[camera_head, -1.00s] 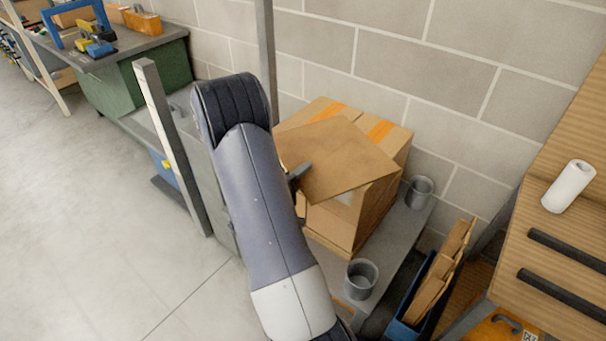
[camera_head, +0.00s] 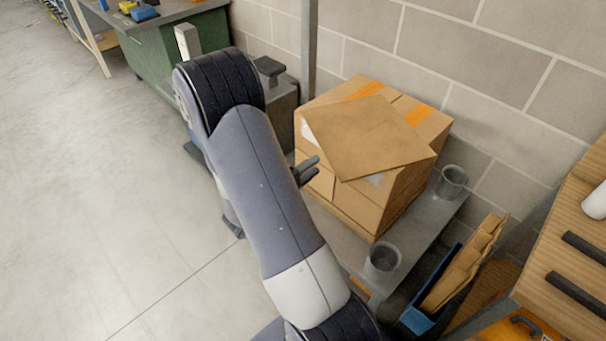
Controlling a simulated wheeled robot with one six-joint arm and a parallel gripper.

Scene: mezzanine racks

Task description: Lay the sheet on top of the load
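The sheet (camera_head: 368,137) is a thin brown square of board. It lies on top of the load (camera_head: 358,205), a block of cardboard boxes with orange tape. The sheet is turned askew to the boxes, with its right corner near or over their right edge. Orange-taped box tops show behind it. My gripper (camera_head: 316,166) is beside the load's left face, left of the sheet's near-left edge. Its two dark fingers show a small gap with nothing between them, and they look clear of the sheet. My arm hides the gripper's base.
The load stands on a grey platform (camera_head: 410,232) with round grey cups (camera_head: 382,260) at its corners. A block wall (camera_head: 480,60) is behind. A blue bin (camera_head: 428,310) with cardboard pieces and a wooden drawer unit (camera_head: 560,250) stand right. Floor at left is clear.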

